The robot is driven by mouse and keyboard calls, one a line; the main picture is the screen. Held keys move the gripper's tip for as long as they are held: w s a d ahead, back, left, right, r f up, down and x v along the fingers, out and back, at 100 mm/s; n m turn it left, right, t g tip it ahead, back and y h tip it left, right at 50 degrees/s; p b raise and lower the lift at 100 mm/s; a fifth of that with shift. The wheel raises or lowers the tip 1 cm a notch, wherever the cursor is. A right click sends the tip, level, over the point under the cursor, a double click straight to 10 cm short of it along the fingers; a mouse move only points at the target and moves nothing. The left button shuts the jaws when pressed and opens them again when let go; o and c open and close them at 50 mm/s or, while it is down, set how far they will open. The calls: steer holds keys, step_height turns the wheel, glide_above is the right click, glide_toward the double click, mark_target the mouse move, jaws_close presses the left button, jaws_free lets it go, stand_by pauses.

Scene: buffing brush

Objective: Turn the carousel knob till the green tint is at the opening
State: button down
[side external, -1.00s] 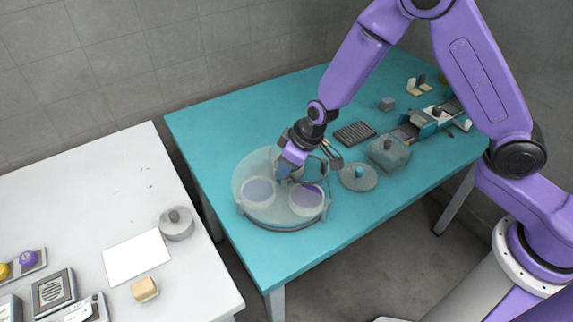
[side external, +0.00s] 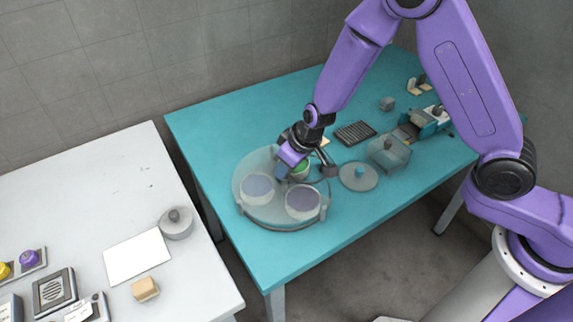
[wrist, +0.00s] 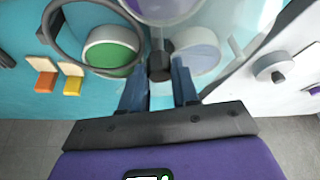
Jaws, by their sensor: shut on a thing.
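The carousel (side external: 262,216) is a round, clear-covered disc on the teal table, carrying round pots of tint. The green tint (wrist: 110,48) is left of the knob, partly crossed by a dark ring (wrist: 62,42). I cannot tell for sure whether this ring marks the opening.
A round grey lidded dish (side external: 359,176) and a clear box (side external: 388,154) stand right of the carousel. A black grid (side external: 355,133) lies behind. A white table (side external: 90,190) with a grey pot (side external: 176,224) is at left. The teal front corner is clear.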

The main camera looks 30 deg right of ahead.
steer(key=shift+m, duration=0.5)
stand_by(0.5)
steer(key=c, duration=0.8)
jaws_free()
steer(key=shift+c, duration=0.2)
steer(key=shift+d+n+g+y, duration=0.15)
steer(key=shift+n+g+y, duration=0.3)
steer(key=shift+n, duration=1.75)
steer(key=shift+w+n+y, duration=0.1)
steer(key=shift+n+y, duration=0.15)
steer(key=shift+n, duration=0.25)
